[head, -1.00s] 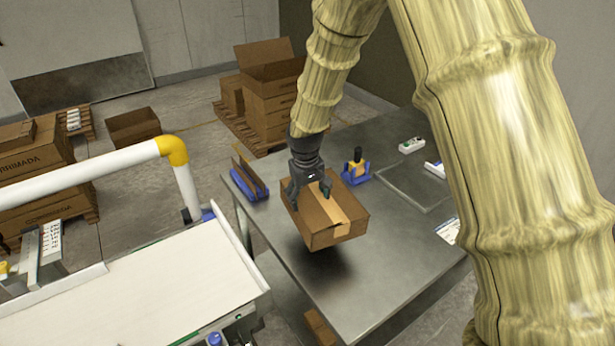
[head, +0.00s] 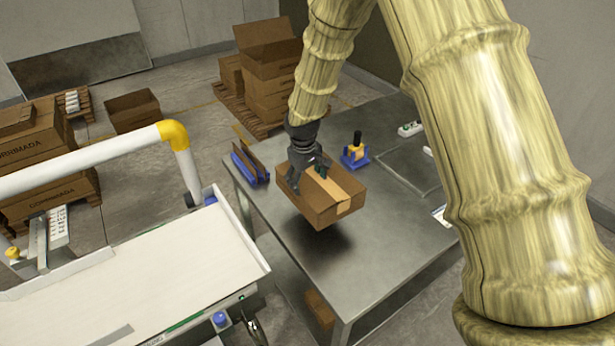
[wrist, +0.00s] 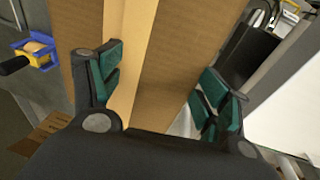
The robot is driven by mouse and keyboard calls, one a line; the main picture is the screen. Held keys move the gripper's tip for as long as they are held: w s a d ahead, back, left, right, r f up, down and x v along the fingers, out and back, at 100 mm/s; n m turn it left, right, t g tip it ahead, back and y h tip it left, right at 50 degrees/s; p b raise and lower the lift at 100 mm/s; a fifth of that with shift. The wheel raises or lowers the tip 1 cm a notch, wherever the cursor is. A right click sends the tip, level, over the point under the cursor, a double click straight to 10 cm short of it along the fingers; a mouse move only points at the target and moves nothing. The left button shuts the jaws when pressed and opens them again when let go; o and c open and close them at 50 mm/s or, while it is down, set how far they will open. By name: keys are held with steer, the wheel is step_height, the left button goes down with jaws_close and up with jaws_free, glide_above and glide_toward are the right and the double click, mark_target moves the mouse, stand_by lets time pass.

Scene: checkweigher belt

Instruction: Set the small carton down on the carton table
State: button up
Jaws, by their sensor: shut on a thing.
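The small carton (head: 320,197) is a closed brown box with a paler tape strip along its top. My gripper (head: 308,172) is shut on it from above. The carton hangs over the grey metal carton table (head: 300,260), with a dark shadow on the tabletop below it, so it looks apart from the surface. In the wrist view the carton (wrist: 180,50) fills the middle between the green-padded fingers of my gripper (wrist: 160,90). The carton's underside is hidden.
A tape dispenser (head: 355,151) and a blue holder with brown sheets (head: 250,163) stand at the table's far side. A dark flat plate (head: 405,165) lies to the right. The white belt (head: 160,270) is at the left. The table's front part is clear.

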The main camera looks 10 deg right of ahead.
steer(key=shift+f+b, duration=2.55)
steer(key=shift+f, duration=2.25)
steer(key=o, duration=2.1)
steer(key=shift+f, duration=0.1)
steer(key=r, duration=0.4)
steer(key=s+r, duration=0.1)
steer(key=r, duration=0.3)
steer(key=s+a+r, duration=0.1)
steer(key=r, duration=0.3)
steer(key=shift+w, duration=0.1)
